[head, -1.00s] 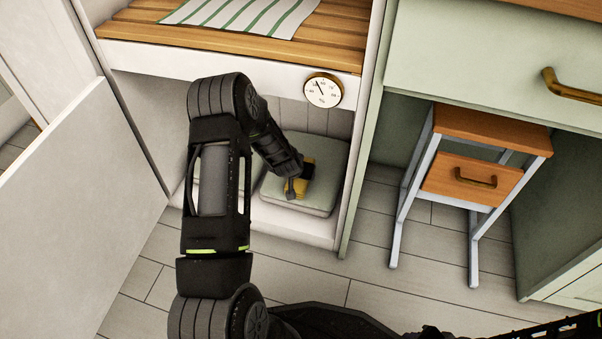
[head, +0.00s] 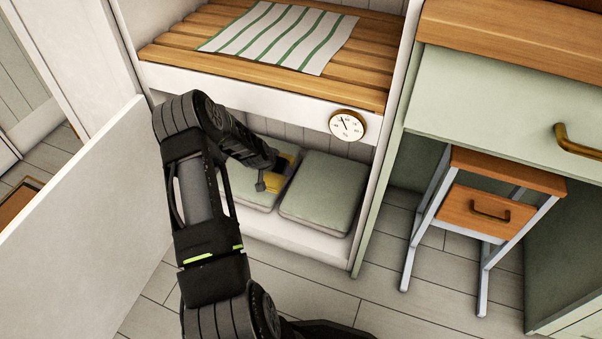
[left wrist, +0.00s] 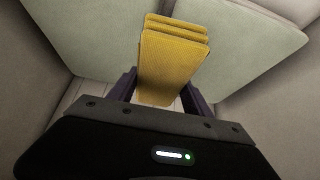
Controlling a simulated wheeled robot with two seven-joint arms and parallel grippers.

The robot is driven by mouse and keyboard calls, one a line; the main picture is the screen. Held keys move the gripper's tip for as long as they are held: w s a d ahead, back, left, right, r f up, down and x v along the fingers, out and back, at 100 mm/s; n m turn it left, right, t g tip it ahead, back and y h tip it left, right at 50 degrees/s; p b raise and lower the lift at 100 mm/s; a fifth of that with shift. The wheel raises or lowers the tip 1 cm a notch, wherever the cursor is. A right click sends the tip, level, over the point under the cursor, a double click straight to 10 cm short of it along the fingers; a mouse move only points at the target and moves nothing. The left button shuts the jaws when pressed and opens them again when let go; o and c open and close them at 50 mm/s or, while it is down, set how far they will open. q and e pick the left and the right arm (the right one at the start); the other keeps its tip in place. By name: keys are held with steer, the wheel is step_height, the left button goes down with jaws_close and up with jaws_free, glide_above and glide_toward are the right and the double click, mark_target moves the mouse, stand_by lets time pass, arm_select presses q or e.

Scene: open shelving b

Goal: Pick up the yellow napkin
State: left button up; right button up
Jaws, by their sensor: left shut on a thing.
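The yellow napkin (head: 280,178) is a folded, layered cloth on the lower shelf level, in front of the left cushion (head: 245,190) in the head view. My left gripper (head: 268,178) is shut on it. In the left wrist view the napkin (left wrist: 172,62) stands out between the two dark fingers of the left gripper (left wrist: 162,92), with the pale green cushions behind it. I cannot tell exactly how far it is from the cushion. My arm hides part of the napkin and the left cushion. My right gripper is not in view.
A right cushion (head: 325,192) lies bare beside it. Above are a slatted wooden shelf (head: 375,75) with a striped cloth (head: 285,38) and a round dial (head: 347,125). An open white door (head: 90,205) stands left; a wooden stool (head: 490,205) stands right.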

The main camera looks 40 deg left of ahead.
arm_select(q)
steer(key=a, duration=0.1)
steer(key=s+a, duration=0.1)
steer(key=a, duration=0.2)
steer(key=shift+s+a, duration=0.3)
steer(key=shift+a, duration=0.1)
